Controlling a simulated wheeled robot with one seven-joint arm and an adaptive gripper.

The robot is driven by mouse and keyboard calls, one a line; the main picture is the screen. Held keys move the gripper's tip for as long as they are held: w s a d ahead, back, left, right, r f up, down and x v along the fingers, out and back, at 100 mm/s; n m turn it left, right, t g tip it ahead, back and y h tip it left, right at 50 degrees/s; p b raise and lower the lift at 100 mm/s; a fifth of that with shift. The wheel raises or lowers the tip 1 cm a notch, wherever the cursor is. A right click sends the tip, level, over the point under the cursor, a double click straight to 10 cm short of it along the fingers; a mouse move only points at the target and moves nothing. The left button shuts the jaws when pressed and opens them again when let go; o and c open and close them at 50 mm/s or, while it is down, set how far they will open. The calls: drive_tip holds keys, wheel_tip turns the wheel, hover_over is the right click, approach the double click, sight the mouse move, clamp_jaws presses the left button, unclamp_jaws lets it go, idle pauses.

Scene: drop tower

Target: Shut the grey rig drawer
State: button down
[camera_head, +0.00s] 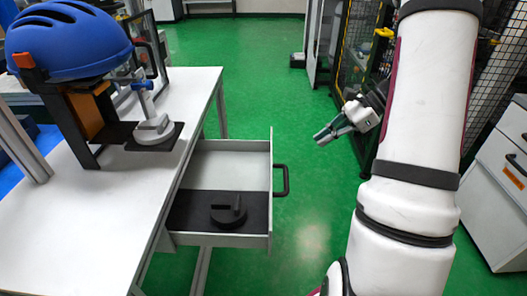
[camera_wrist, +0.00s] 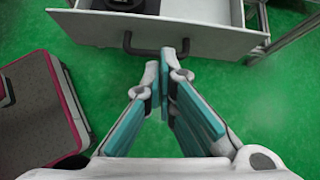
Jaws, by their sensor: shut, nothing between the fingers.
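The grey rig drawer (camera_head: 224,162) is pulled out from the right side of the white table. Its dark bar handle (camera_head: 282,180) is on the front panel, which faces right. In the wrist view, the drawer front (camera_wrist: 222,40) and handle (camera_wrist: 155,48) lie just beyond the fingertips. A dark round part with a raised grip (camera_head: 230,211) sits on a black mat inside the drawer. My gripper (camera_head: 320,139) is shut and empty, to the right of the handle. A gap shows between them in the head view. It also shows in the wrist view (camera_wrist: 165,76).
The white table (camera_head: 80,215) carries a blue helmet (camera_head: 68,40) on a black stand and a grey-blue device (camera_head: 152,126). A white cabinet (camera_head: 500,180) stands at the far right. Green floor (camera_head: 245,60) is clear around the drawer.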

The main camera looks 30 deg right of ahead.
wheel_tip(320, 180, down, 2)
drive_tip(key=d+m, duration=0.1)
drive_tip(key=d, duration=0.1)
drive_tip(key=b, duration=0.6)
hover_over(285, 171)
drive_tip(key=shift+w+f, duration=0.1)
drive_tip(key=shift+f, duration=3.5)
drive_tip(key=shift+a, duration=0.1)
drive_tip(key=w+a+p, duration=0.1)
drive_tip(key=w+a, duration=0.6)
drive_tip(key=a, duration=0.3)
drive_tip(key=w+a+p, duration=0.2)
drive_tip(key=w+a, duration=0.5)
drive_tip(key=a, duration=0.3)
drive_tip(key=shift+a, duration=0.25)
drive_tip(key=shift+s+d, duration=0.1)
